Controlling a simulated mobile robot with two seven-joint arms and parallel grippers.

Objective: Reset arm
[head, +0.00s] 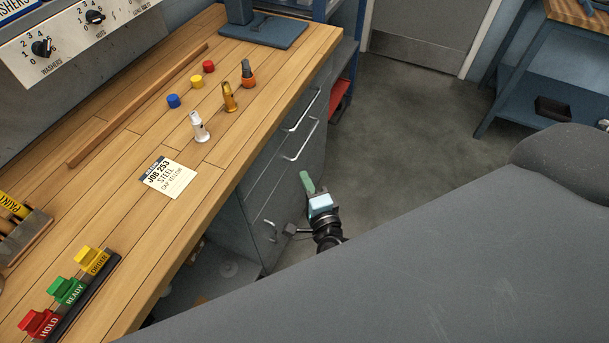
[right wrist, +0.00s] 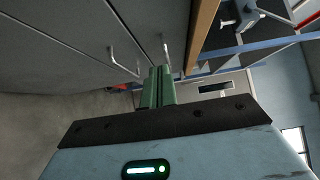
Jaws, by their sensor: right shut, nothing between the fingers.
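My right gripper (head: 306,182) is in front of the bench drawers, off the bench's front edge and below the top. Its green fingers (right wrist: 158,88) show in the right wrist view, shut together with nothing between them. A large grey part of my own body or arm fills the lower right of the head view. My left gripper is not in either view.
Drawer handles (head: 299,143) stick out near the gripper. Floor (head: 420,120) to the right is clear.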

